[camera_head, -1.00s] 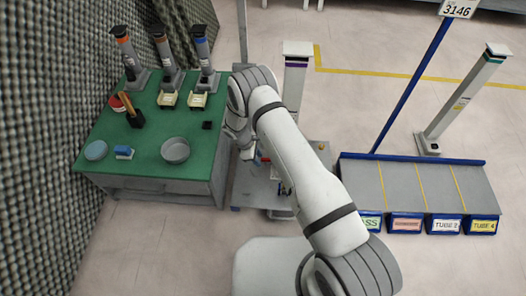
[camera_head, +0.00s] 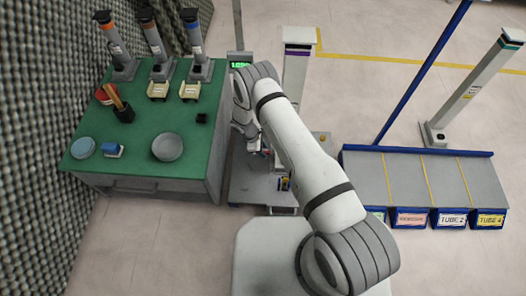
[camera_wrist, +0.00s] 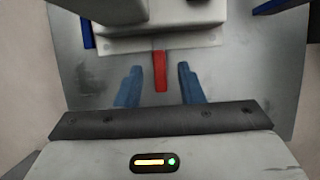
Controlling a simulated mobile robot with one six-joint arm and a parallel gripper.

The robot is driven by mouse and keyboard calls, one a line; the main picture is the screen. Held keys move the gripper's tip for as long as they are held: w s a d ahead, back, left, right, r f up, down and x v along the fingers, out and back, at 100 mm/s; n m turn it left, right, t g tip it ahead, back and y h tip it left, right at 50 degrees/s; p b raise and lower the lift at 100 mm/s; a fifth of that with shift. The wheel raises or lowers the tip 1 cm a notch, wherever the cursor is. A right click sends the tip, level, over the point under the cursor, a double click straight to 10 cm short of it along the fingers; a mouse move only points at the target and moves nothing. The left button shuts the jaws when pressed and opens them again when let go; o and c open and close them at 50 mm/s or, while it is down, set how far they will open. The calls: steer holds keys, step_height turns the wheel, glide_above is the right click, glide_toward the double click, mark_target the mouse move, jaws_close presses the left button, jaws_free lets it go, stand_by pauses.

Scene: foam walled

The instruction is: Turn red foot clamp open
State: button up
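The red foot clamp (camera_wrist: 160,72) shows in the wrist view as a narrow red bar. It sticks out from under the pale base (camera_wrist: 160,36) of a fixture on a scuffed grey plate (camera_wrist: 90,75). My gripper (camera_wrist: 157,85) has its two blue fingers apart, one on each side of the red bar, with a gap on both sides. It appears open and holds nothing. I cannot tell how far the fingertips are above the plate. In the head view my arm hides most of the clamp area, beside the column with the purple band (camera_head: 295,75).
A sloped rack (camera_head: 405,180) with blue labelled bins stands at right, beside a leaning column (camera_head: 470,90). Blue parts (camera_wrist: 88,32) flank the fixture base.

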steer(key=shift+d+f, duration=0.15)
steer(key=shift+f, duration=0.25)
steer(key=shift+c, duration=0.2)
jaws_close()
